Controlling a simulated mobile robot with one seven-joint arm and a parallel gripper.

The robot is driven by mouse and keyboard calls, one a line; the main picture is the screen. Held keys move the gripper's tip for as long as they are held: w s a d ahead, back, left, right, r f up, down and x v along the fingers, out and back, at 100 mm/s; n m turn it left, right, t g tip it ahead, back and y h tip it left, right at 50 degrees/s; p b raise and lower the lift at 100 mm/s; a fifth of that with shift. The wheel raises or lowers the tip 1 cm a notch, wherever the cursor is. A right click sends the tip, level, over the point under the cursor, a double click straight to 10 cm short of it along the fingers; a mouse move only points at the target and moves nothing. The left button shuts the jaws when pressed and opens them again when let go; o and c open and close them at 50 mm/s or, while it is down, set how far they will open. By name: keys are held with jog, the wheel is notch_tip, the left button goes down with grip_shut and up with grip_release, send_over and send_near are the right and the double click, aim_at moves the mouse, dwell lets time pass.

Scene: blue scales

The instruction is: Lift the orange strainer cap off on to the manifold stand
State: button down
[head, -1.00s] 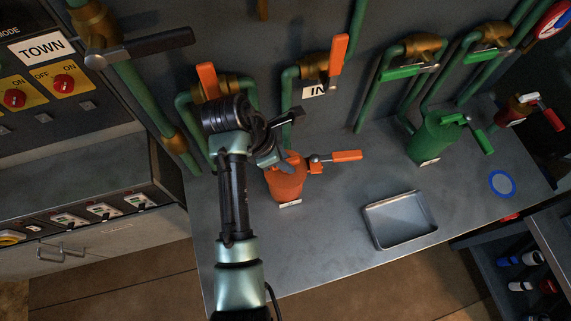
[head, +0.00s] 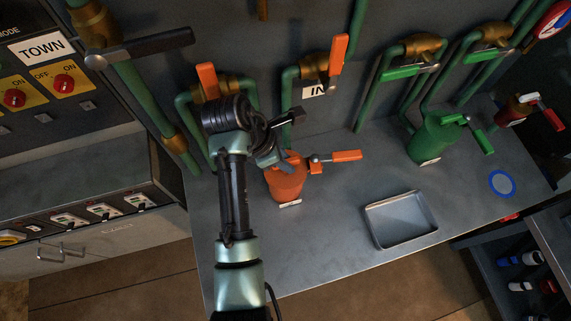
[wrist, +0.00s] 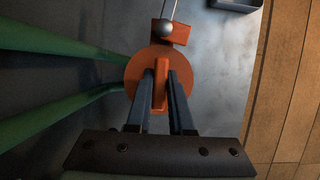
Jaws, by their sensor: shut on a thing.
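The orange strainer (head: 286,188) stands upright on the manifold stand (head: 330,240), with its round cap on top. In the wrist view the cap (wrist: 133,77) shows as an orange disc with a raised bar handle (wrist: 160,92) across it. My gripper (wrist: 160,82) is over the cap, with one finger on each side of the bar, shut on it. In the head view my gripper (head: 284,164) is at the strainer's top, and my arm hides part of it. I cannot see a gap between cap and body.
An orange lever valve (head: 345,156) sticks out right of the strainer. A grey tray (head: 400,222) stands empty at the front right. A green strainer (head: 432,140) and a blue ring mark (head: 502,184) are farther right. Green pipes (head: 288,110) rise behind. The stand between strainer and tray is clear.

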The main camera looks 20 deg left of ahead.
jog(key=shift+r, duration=0.15)
jog(key=shift+w+r, duration=0.1)
jog(key=shift+r, duration=0.45)
notch_tip(320, 180, up, 8)
jog(key=shift+f, duration=0.25)
notch_tip(320, 180, up, 9)
jog(key=p, duration=0.9)
jog(key=shift+p, duration=0.3)
